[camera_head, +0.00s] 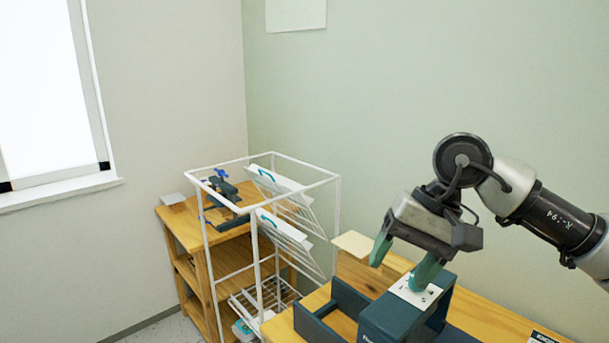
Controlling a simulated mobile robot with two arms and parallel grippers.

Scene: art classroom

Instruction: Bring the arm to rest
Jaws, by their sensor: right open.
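My right gripper (402,264) comes in from the right on its grey and black arm. Its two green fingers are apart, with nothing visible between them. It points down over the wooden table, at the dark teal box (398,318) with a white panel on top. One finger overlaps the white panel in the picture; I cannot tell if it touches. My left gripper is not in view.
A dark open tray (318,325) lies left of the box on the wooden table (478,335). A white wire rack (338,205) with tilted shelves stands further left, before a wooden shelf unit (185,235) holding a dark clamp-like tool (225,200). The space above the table's left is free.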

